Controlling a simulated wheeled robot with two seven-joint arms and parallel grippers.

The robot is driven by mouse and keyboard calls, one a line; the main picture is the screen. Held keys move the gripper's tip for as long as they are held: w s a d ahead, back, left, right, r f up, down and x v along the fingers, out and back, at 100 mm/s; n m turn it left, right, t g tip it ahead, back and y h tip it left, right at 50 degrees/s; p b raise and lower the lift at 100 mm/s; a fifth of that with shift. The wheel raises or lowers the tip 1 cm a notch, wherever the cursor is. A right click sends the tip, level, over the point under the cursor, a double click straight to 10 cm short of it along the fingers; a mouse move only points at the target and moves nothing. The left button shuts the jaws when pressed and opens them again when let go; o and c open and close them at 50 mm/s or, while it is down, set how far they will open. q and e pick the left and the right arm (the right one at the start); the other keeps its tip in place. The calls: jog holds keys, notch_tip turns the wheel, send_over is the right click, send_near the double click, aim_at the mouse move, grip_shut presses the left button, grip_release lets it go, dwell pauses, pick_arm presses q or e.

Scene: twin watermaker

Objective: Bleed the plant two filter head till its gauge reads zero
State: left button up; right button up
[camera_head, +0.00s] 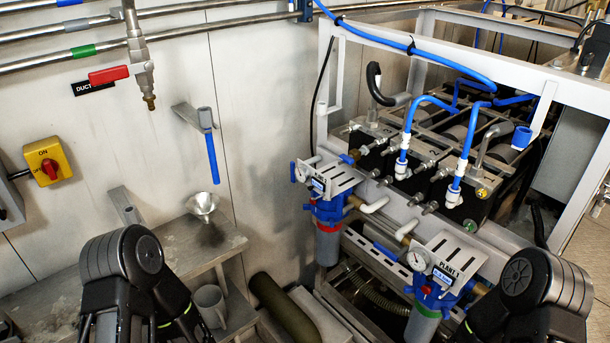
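Two blue filter heads hang on the white frame at the right. The nearer head (427,288) has a plate that seems to read PLANT 1 and a green-banded bowl. The farther head (326,209) has a red-banded bowl; its plate (333,178) is too small to read surely. A small round gauge (302,172) sits at the farther head's left, and another gauge (417,261) on the nearer head. Their needles are too small to read. Black links of my two arms show at the bottom left and bottom right; neither gripper's fingertips show.
A bench (177,249) at the left carries a funnel (202,204) and has a grey mug (211,304) by it. A red-handled valve (109,75) hangs from the pipes above. A yellow switch (47,161) is on the wall. Blue hoses (440,60) cross the frame.

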pick_arm(q)
jog(key=shift+c, duration=0.3)
grip_shut()
dwell(0.3)
dwell(1.3)
